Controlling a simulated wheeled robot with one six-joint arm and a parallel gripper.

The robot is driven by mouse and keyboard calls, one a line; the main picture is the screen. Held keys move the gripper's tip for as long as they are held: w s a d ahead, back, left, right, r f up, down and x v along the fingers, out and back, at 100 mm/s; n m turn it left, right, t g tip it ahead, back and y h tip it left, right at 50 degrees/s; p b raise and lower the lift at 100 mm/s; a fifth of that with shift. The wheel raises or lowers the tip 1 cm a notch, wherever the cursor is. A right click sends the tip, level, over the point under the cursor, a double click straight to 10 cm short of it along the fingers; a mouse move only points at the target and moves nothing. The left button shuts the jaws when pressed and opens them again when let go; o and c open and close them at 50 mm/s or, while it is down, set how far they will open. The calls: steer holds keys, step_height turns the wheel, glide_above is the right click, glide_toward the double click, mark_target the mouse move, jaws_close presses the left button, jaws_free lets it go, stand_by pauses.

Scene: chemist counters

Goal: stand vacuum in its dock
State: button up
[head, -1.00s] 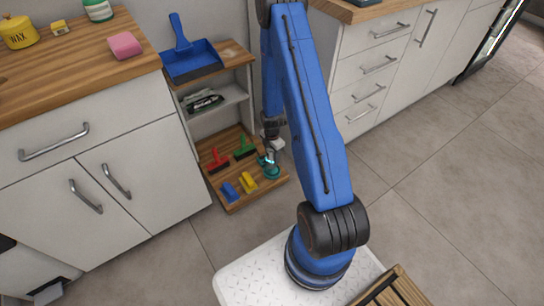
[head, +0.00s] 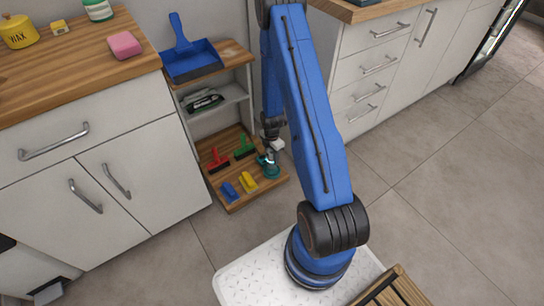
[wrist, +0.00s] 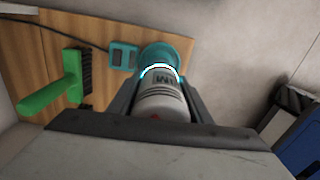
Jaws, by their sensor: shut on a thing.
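My gripper (wrist: 160,108) is shut on the vacuum, a grey-white cylinder (wrist: 162,103) with a dark label, its body between the two fingers. In the wrist view the vacuum's far end lines up with the round teal dock (wrist: 172,53), with a bright cyan ring where they meet. The dock also shows in the head view (head: 271,172), on the low wooden shelf board at its right side. My arm and gripper hide most of the vacuum there. I cannot tell how deep the vacuum sits in the dock.
A green brush (head: 244,147), a red brush (head: 217,160), a yellow brush (head: 247,182) and a blue brush (head: 229,191) lie left of the dock. A small teal box (wrist: 122,57) with a cable is beside it. A blue dustpan (head: 190,60) is on the shelf above.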

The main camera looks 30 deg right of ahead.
steer(key=shift+f, duration=0.25)
steer(key=o, duration=0.8)
steer(key=shift+r, duration=5.5)
